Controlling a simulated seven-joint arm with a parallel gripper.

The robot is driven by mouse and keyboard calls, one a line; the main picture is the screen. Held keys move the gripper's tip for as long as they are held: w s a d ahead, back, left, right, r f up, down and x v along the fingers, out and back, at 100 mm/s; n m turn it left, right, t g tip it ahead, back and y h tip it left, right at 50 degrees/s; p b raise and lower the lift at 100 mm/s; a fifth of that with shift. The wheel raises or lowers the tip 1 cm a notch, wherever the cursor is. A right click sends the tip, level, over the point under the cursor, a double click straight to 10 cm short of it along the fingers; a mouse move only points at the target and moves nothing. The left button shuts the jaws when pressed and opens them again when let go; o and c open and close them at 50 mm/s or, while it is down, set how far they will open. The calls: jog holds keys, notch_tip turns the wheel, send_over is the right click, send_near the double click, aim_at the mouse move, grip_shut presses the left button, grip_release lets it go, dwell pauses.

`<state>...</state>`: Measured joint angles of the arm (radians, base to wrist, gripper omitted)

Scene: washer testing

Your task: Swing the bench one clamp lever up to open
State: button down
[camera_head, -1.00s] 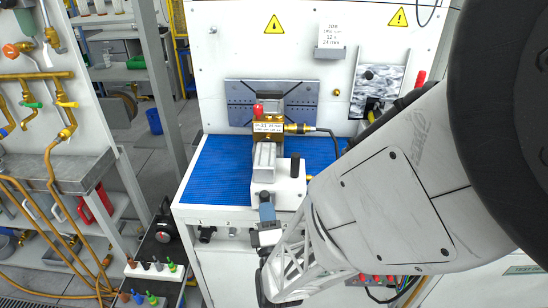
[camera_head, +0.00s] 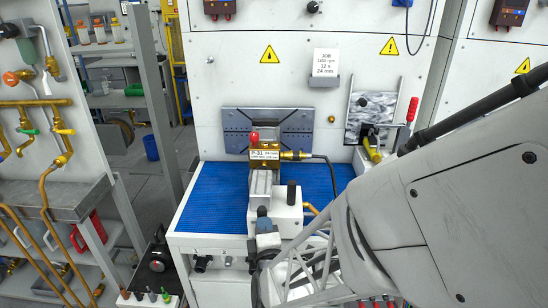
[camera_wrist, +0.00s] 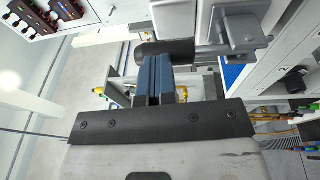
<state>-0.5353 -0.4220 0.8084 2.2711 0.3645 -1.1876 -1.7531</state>
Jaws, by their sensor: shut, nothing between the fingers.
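The bench (camera_head: 222,192) with the blue mat carries a white clamp block (camera_head: 290,217) with an upright black handle (camera_head: 291,192). A brass pump block (camera_head: 264,157) with a red knob (camera_head: 254,136) and a "P-31" label sits behind it. My gripper (camera_head: 265,225) is at the bench's front edge, left of the black handle in the head view. Its blue fingers (camera_wrist: 160,77) are shut and empty in the wrist view. A black cylindrical handle (camera_wrist: 165,48) lies just beyond the fingertips there; I cannot tell whether it touches them. Which part is the clamp lever is not certain.
A red-handled lever (camera_head: 412,110) stands at a fixture on the right. A brass fitting (camera_head: 294,155) with a black cable is beside the pump block. A pipe rack (camera_head: 48,130) and a red can (camera_head: 86,230) are at the left. The blue mat is clear at left.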

jog(key=shift+r, duration=0.1)
dwell(0.3)
jog(key=r+v, duration=0.1)
jog(key=v, duration=1.3)
jog(key=shift+f, duration=0.1)
jog(key=shift+w, duration=0.1)
dwell(0.8)
jog(key=w+d+r+m+g+h, duration=0.1)
jog(key=w+d+r+m+g, duration=0.2)
jog(key=d+r+m+g, duration=0.65)
jog(key=s+d+r+m+g+h, duration=0.2)
jog(key=s+d+m+g, duration=0.4)
jog(key=s+d+m, duration=0.3)
jog(key=shift+d+r+m+h, duration=0.4)
jog(key=shift+d+r+m, duration=0.3)
jog(key=shift+m, duration=0.35)
